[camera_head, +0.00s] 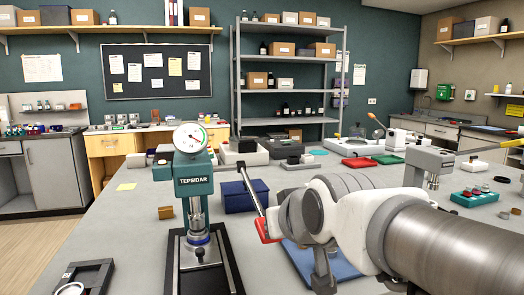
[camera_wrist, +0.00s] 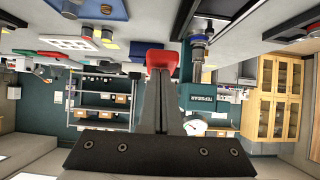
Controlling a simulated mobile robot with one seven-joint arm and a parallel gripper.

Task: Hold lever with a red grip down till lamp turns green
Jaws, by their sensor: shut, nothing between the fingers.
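The press (camera_head: 193,180), teal and marked TEPSIDAR, stands on a dark base with a round white dial (camera_head: 190,138) on top. Its metal lever (camera_head: 252,188) slopes down towards me and ends in a red grip (camera_head: 268,230). In the wrist view, which is upside down, the red grip (camera_wrist: 160,57) is at the tips of my gripper (camera_wrist: 160,78). My gripper's fingers are shut with nothing between them; whether they touch the grip I cannot tell. I cannot make out a lamp.
A dark blue box (camera_head: 245,196) stands behind the lever, and a blue mat (camera_head: 335,262) lies below my wrist. A small brown block (camera_head: 165,212) and a black tray (camera_head: 84,278) are at left.

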